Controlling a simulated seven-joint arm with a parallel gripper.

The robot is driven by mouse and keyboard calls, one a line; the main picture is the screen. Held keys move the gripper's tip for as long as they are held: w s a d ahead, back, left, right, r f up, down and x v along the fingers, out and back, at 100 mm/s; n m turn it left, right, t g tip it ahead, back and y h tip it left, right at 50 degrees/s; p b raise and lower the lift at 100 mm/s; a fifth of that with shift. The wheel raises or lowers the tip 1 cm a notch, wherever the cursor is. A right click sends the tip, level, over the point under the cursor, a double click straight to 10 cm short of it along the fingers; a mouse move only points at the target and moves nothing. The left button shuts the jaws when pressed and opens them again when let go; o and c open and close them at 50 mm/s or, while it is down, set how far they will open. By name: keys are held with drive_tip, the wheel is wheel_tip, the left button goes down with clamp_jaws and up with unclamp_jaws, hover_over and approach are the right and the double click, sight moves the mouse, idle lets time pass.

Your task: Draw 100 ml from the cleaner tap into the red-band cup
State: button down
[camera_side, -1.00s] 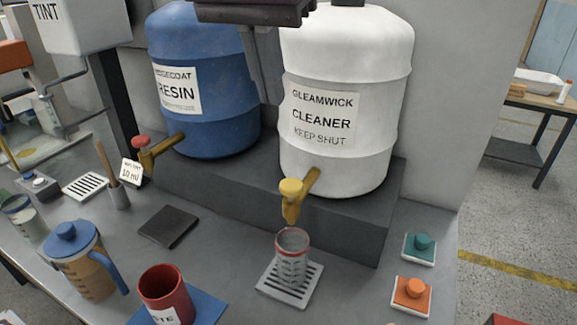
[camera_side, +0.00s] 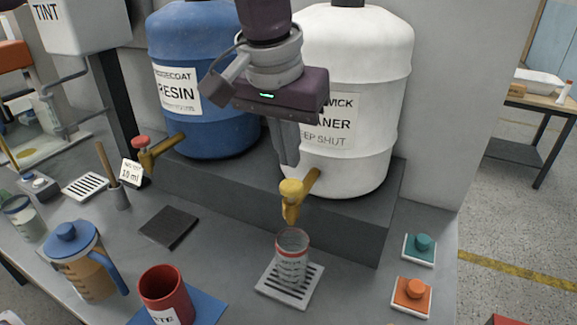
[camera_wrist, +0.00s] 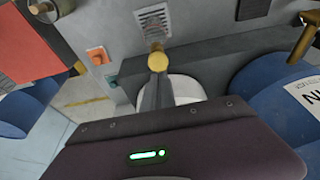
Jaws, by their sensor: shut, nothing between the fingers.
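The clear red-band cup (camera_side: 292,262) stands upright on a slotted drip tray (camera_side: 270,290), below the cleaner tap's spout. I cannot tell whether there is liquid in it. The cleaner tap (camera_side: 312,181) is brass with a yellow knob (camera_side: 291,187) and comes out of the white cleaner drum (camera_side: 350,170). My gripper (camera_side: 288,163) is shut and empty, pointing down, with its fingertips just above the yellow knob. In the wrist view the fingertips (camera_wrist: 157,78) overlap the knob (camera_wrist: 157,62), so I cannot tell whether they touch.
The blue resin drum (camera_side: 215,135) with a red-knobbed tap (camera_side: 142,142) stands to the left. A blue-lidded jug (camera_side: 88,270) and a red waste cup (camera_side: 165,290) are at the front left. A teal button (camera_side: 422,244) and an orange button (camera_side: 412,290) sit at right.

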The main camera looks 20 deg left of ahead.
sight(291, 183)
drive_tip(key=shift+f, duration=1.65)
drive_tip(key=shift+f, duration=0.1)
